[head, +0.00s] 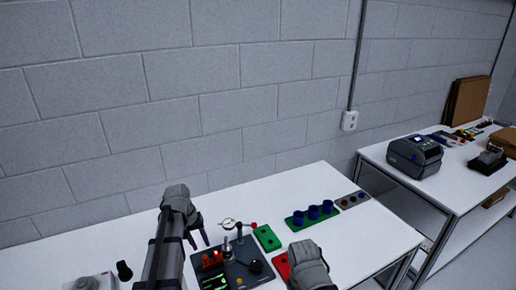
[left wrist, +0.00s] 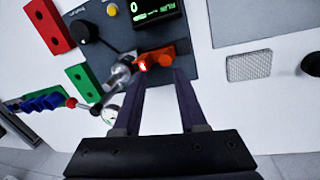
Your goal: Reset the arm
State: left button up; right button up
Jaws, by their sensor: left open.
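The dark encoder panel (head: 238,274) lies on the white table, with a green display, a yellow button and a black knob. On it stand an orange block (head: 212,259) with a lit red lamp and a silver shaft (head: 227,245). A thin arm with a red ball (head: 254,225) reaches right from the shaft area; the ball also shows in the left wrist view (left wrist: 71,103). My left gripper (head: 198,240) is open and empty above the panel's back-left side; its fingers point towards the orange block (left wrist: 160,56). My right gripper (head: 309,268) is at the lower right, fingers hidden.
A round gauge (head: 228,223) stands behind the panel. A green block (head: 267,238) and a red block (head: 281,266) lie to its right. Beyond are a green tray (head: 291,222) with blue cups and a grey plate (head: 352,200). A black knob (head: 124,271) stands at left.

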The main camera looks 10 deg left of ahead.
pick_arm(q)
jog(key=s+d+f+m+y+b, duration=0.1)
jog(key=s+d+m, duration=0.3)
jog(key=s+d, duration=0.5)
jog(key=s+d+f+m+g+y+b, duration=0.1)
jog(key=s+d+f+m+b, duration=0.3)
jog(key=s+d, duration=0.4)
jog(key=d+y, duration=0.1)
jog(key=d, duration=0.5)
jog(key=shift+s+d+f, duration=0.15)
jog(key=shift+s+d, duration=0.15)
jog(key=shift+s, duration=0.1)
